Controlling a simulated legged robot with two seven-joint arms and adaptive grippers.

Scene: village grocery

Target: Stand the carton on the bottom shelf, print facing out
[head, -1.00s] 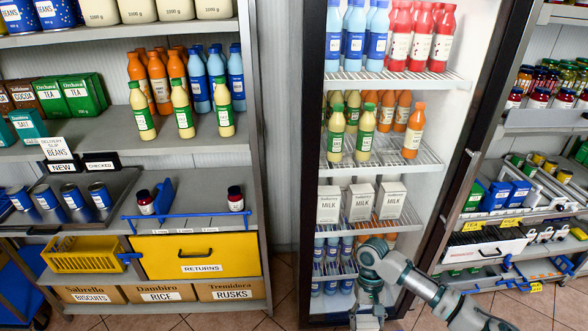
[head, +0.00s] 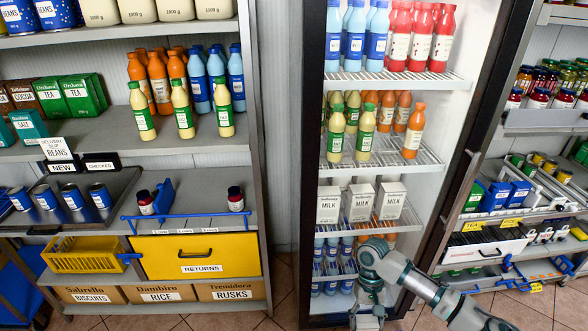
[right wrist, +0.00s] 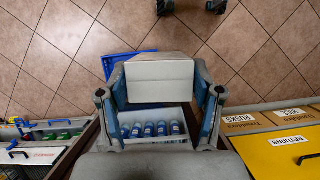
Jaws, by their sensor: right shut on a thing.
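My right gripper (head: 367,316) hangs low in front of the open fridge, at the bottom of the head view. In the right wrist view the right gripper (right wrist: 160,92) is shut on a pale box-shaped carton (right wrist: 158,73), with one finger on each side. The carton's visible face looks blank; no print shows. The carton cannot be made out in the head view. The fridge's low wire shelves (head: 345,274) hold blue bottles (head: 331,287), partly hidden behind my arm. My left gripper is not in view.
Three milk cartons (head: 328,204) stand print outward on the fridge shelf above. The fridge's dark frame (head: 308,200) borders the opening at left. A yellow returns drawer (head: 200,257) is further left. Tiled floor (right wrist: 60,60) and a blue object (right wrist: 114,62) show in the wrist view.

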